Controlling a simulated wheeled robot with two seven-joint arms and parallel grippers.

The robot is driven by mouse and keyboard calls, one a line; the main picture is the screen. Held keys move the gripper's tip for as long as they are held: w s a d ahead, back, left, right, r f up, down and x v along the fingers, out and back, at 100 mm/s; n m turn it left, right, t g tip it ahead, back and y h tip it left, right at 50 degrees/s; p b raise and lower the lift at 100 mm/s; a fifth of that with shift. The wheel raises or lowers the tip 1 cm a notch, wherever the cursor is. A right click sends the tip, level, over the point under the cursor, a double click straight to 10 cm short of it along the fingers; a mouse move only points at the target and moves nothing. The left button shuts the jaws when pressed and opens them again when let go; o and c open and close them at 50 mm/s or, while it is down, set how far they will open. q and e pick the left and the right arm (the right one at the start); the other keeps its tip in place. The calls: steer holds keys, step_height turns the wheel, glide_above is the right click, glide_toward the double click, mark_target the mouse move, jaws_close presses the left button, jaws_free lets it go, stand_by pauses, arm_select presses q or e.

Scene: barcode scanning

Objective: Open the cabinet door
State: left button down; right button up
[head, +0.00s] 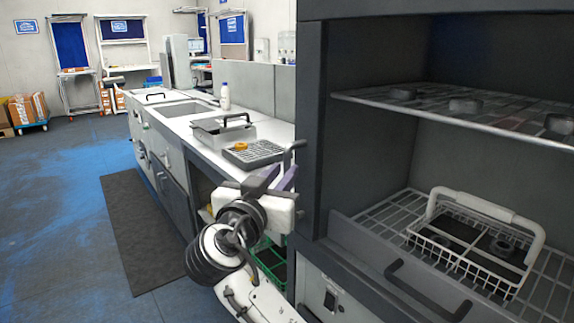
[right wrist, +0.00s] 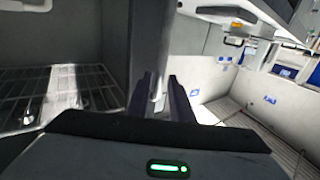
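The tall dark grey cabinet (head: 311,120) fills the right of the head view. Its front is open, showing a wire shelf and a lower rack inside. The two fingers of that gripper are apart. My left gripper is not in view.
A white wire basket (head: 455,262) stands on the lower rack. A dark handle (head: 428,292) sticks out below it. The white counter (head: 180,127) on the left carries a metal tray (head: 222,133) and a bottle (head: 225,96). The floor (head: 60,210) at left is clear apart from a mat.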

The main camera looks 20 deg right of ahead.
mark_target(286, 170)
steer(key=shift+x, duration=1.75)
jaws_close()
steer(key=shift+a, duration=0.1)
